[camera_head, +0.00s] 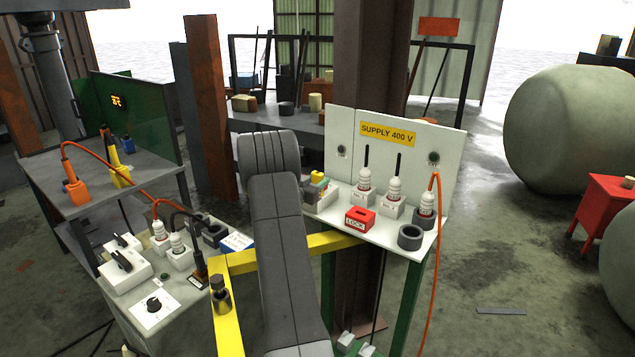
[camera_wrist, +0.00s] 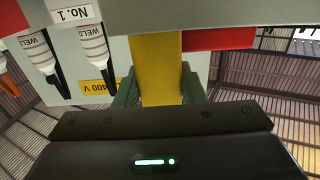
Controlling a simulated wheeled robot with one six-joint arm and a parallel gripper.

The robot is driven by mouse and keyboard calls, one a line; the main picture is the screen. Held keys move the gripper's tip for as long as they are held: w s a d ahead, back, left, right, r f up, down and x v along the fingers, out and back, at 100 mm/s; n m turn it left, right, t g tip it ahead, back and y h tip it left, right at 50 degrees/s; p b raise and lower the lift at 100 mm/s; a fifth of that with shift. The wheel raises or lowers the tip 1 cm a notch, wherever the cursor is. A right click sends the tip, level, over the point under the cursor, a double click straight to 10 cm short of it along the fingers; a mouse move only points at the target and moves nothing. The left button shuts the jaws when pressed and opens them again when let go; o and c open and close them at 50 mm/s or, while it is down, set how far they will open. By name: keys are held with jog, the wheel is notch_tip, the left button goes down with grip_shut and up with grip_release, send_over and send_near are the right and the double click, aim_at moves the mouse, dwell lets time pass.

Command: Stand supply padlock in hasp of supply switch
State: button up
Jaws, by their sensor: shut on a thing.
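My gripper (camera_wrist: 160,82) is shut on a yellow block-like thing (camera_wrist: 158,55), which I take to be the supply padlock. The white supply panel (camera_head: 342,120), with a yellow "SUPPLY 400 V" sign (camera_head: 387,134), stands behind a white shelf; the sign also shows in the wrist view (camera_wrist: 96,87). I cannot make out the supply switch or its hasp for certain. White boxes with black levers (camera_head: 120,262) sit on the left bench.
A red LOCK box (camera_head: 360,218), white plugs (camera_head: 365,181) and a dark ring (camera_head: 411,238) stand on the shelf. Small coloured pieces (camera_head: 318,178) are at its left end. A yellow rail (camera_head: 226,320) crosses in front. An orange cable (camera_head: 434,260) hangs at the right.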

jog(key=shift+f, duration=0.1)
jog(key=o, duration=1.1)
jog(key=shift+o, duration=0.2)
jog(key=b+v, duration=0.3)
jog(key=v, duration=1.1)
jog(key=p+x, duration=0.3)
jog(key=x, duration=1.1)
jog(key=shift+r, duration=0.2)
